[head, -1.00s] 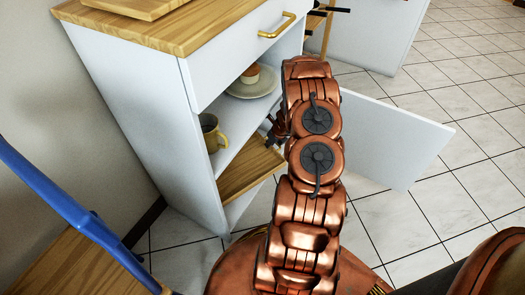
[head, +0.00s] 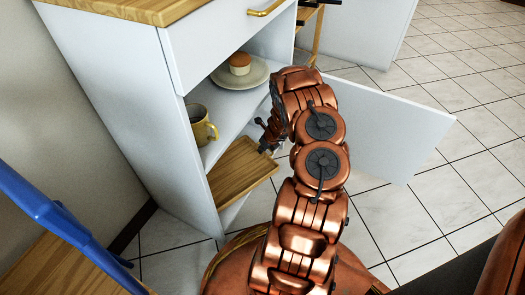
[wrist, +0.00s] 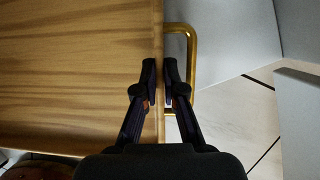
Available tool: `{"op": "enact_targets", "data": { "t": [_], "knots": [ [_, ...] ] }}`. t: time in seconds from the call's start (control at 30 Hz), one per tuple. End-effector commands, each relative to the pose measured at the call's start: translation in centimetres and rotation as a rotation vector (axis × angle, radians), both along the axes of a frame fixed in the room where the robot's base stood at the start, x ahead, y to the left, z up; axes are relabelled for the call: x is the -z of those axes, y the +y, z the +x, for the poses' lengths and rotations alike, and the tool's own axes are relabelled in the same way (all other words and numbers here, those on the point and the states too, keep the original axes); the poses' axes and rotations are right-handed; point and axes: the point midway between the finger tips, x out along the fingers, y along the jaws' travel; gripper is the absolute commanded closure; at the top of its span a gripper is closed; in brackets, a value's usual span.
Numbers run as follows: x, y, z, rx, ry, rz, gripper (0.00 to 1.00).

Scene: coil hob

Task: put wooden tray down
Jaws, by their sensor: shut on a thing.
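The wooden tray (head: 240,172) is a flat light-brown board. In the head view it is in the lower part of the open white cabinet (head: 150,130), below the middle shelf, with its near edge at the opening. My gripper (head: 266,138) is at its right side, partly hidden by my arm. In the wrist view my gripper (wrist: 160,72) is shut on the right edge of the tray (wrist: 80,70), one finger on each side of the rim. I cannot tell whether the tray's underside touches the cabinet floor.
A yellow mug (head: 201,126) and a plate (head: 240,75) with a small cake (head: 240,63) stand on the shelf above. The open cabinet door (head: 390,130) is right of my arm. A gold handle (wrist: 190,55) is beside the tray edge. Tiled floor is clear at right.

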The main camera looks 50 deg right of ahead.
Motion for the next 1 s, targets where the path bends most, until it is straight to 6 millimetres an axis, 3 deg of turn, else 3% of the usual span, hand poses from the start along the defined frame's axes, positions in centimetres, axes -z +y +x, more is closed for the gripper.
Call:
{"op": "enact_targets", "data": {
  "t": [0.37,0.4,0.63,1.0],
  "knots": [
    [0.12,0.02,0.05,0.002,-0.001,0.002,1.00],
    [0.15,-0.01,0.02,0.001,0.000,0.000,0.89],
    [0.15,0.00,0.01,0.000,0.000,0.000,0.67],
    [-0.01,-0.07,-0.05,0.002,0.000,-0.001,0.67]
  ]
}}
